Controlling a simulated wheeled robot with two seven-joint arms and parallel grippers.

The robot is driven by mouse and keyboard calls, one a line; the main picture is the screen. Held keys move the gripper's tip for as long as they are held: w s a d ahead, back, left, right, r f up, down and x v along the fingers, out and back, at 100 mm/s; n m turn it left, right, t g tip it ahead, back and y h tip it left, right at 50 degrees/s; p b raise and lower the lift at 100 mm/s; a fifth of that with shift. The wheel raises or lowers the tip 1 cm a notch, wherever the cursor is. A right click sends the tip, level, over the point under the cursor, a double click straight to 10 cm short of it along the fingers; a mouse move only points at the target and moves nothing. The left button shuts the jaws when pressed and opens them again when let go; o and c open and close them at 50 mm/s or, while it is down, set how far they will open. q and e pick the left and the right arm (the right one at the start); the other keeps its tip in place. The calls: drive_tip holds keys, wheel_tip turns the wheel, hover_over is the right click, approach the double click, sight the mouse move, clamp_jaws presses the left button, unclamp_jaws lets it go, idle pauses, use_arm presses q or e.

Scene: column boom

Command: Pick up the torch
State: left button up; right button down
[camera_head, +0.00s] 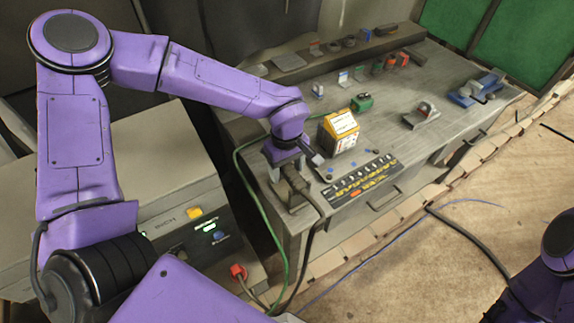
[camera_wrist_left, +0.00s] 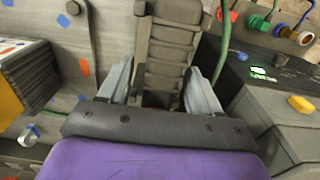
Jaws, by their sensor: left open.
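My left gripper (camera_head: 293,163) points down at the front left corner of the workbench, with its fingers apart. In the left wrist view the open gripper (camera_wrist_left: 160,88) has one finger on each side of a ribbed grey-brown piece, which looks like the torch (camera_wrist_left: 168,52). I cannot tell whether the fingers touch it. In the head view the likely torch (camera_head: 294,180) shows only in part below the gripper, with a dark cable hanging from it. My right gripper is out of view; only part of that arm shows at the lower right.
The workbench (camera_head: 385,140) carries a yellow and white box (camera_head: 340,132), a green block (camera_head: 362,102), a grey clamp-like piece (camera_head: 421,115) and a blue vise (camera_head: 476,90). A grey machine (camera_head: 165,205) stands left of the bench. A green hose (camera_head: 262,205) hangs between them.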

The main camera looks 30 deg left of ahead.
use_arm(q)
wheel_tip(320, 180, down, 2)
drive_tip(key=shift+f, duration=0.15)
drive_tip(key=shift+c, duration=1.2)
drive_tip(key=c, duration=0.8)
